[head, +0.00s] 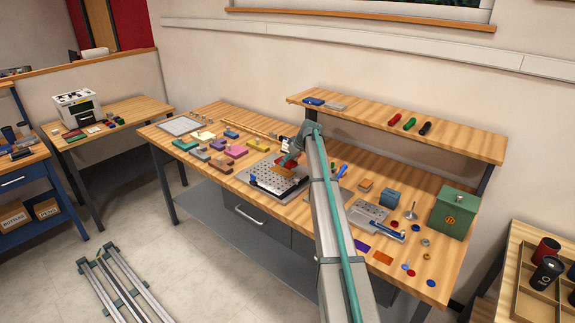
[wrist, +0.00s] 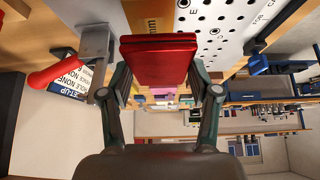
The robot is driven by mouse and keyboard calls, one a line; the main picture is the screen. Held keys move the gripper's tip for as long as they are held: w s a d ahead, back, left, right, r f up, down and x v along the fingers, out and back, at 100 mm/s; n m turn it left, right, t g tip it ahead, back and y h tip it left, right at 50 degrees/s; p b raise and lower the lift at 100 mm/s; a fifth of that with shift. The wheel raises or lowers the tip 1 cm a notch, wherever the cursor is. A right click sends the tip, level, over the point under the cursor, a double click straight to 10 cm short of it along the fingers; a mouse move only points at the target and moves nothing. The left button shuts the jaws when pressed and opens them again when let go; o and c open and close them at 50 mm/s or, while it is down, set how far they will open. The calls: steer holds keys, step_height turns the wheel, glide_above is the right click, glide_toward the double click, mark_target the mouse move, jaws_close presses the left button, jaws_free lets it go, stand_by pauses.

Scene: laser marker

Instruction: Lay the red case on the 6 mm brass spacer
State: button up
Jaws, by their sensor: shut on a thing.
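My gripper (wrist: 160,66) is shut on the red case (wrist: 158,48), holding it between both fingers. In the head view the red case (head: 288,160) shows partly behind my arm. The brass spacer (wrist: 148,14), with "mm" lettering, shows just beyond the case in the wrist view and is partly hidden by it. In the head view the spacer (head: 285,172) lies on the perforated plate (head: 262,184), just below the case in the picture. I cannot tell whether case and spacer touch.
A red-handled clamp (wrist: 62,74) stands close beside my gripper in the wrist view. Several coloured blocks (head: 236,151) lie to the left on the bench. A blue block (head: 389,197) and a green box (head: 454,211) stand to the right. A raised shelf (head: 440,139) runs behind.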

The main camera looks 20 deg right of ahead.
mark_target(287, 173)
steer(key=shift+w+d+f, duration=0.1)
steer(key=shift+w+f, duration=0.45)
steer(key=shift+f, duration=0.05)
steer(key=shift+w+f+p, duration=0.2)
steer(key=shift+f+p, duration=0.55)
steer(key=shift+f, duration=1.1)
steer(key=shift+f, duration=0.15)
steer(key=o, duration=1.3)
